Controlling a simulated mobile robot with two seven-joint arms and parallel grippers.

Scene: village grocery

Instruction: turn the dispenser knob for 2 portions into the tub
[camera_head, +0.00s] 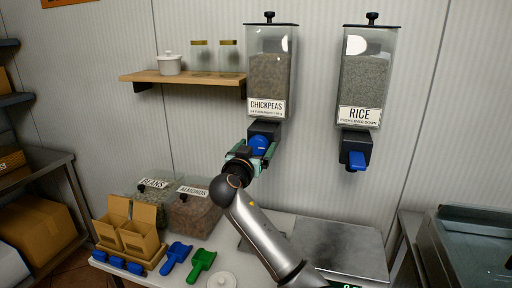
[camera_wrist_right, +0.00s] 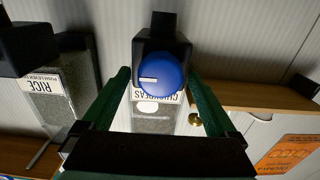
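The chickpeas dispenser (camera_head: 270,75) hangs on the wall, with a round blue knob (camera_head: 259,145) on its black outlet. The knob also shows in the right wrist view (camera_wrist_right: 161,76), with a short white mark at its left. My right gripper (camera_head: 256,151) is at the knob. In the right wrist view its two green fingers (camera_wrist_right: 158,88) stand apart on either side of the knob, with narrow gaps visible; contact cannot be made out. My arm covers the area below the outlet, and I cannot make out a tub there. My left gripper is not in view.
A rice dispenser (camera_head: 366,80) with a blue lever (camera_head: 357,160) hangs to the right. Below are a metal scale (camera_head: 340,245), bean containers (camera_head: 150,190), cardboard boxes (camera_head: 139,235), and blue (camera_head: 176,256) and green (camera_head: 201,264) scoops. A wooden shelf (camera_head: 185,78) is at the left.

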